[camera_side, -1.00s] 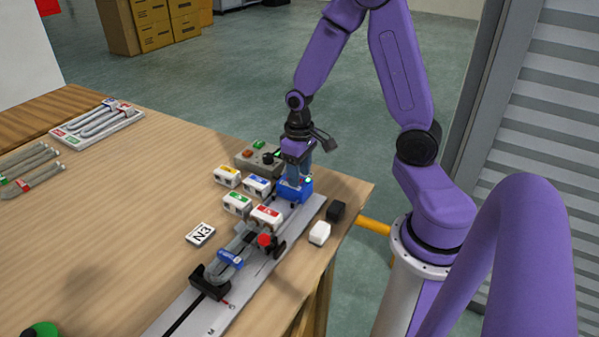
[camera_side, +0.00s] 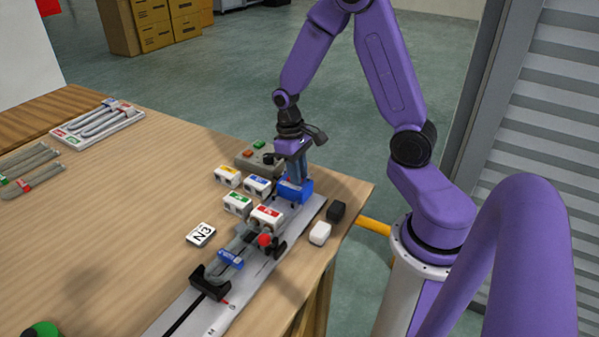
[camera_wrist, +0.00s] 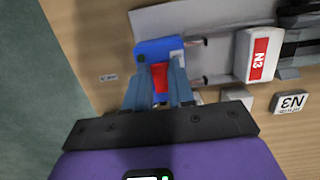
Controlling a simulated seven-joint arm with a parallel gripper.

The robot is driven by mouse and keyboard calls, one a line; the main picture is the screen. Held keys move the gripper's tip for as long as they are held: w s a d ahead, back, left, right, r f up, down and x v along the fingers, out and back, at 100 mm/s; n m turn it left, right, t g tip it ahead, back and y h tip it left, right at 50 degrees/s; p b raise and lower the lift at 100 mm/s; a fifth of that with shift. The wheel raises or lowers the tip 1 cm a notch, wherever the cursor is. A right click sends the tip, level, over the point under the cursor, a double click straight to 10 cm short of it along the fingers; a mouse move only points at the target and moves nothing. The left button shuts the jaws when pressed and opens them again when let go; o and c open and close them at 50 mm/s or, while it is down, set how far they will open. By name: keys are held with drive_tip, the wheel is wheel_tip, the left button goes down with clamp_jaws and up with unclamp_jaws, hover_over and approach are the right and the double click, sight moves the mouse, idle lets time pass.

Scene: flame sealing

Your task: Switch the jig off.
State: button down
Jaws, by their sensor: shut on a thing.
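The jig is a grey plate (camera_side: 205,298) with black holders along it. A blue box (camera_side: 307,190) sits at its far end; it also shows in the wrist view (camera_wrist: 147,48). My gripper (camera_side: 293,178) is at this blue box. In the wrist view my gripper (camera_wrist: 158,76) has its two blue-grey fingers on either side of a red lever (camera_wrist: 160,84) on the box, shut on it. The fingers hide part of the lever. A grey tube with a blue label (camera_side: 230,259) lies in the jig, beside a red knob (camera_side: 264,240).
A grey control box (camera_side: 247,160) is behind. An N3 tag (camera_side: 201,235) lies left; white (camera_side: 320,234) and black (camera_side: 336,211) blocks lie right.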

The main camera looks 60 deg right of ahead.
drive_tip(key=shift+w+g, duration=0.15)
drive_tip(key=shift+g, duration=0.45)
drive_tip(key=c, duration=1)
unclamp_jaws()
drive_tip(key=shift+o, duration=0.2)
drive_tip(key=v, duration=1.7)
drive_tip(key=shift+r, duration=0.25)
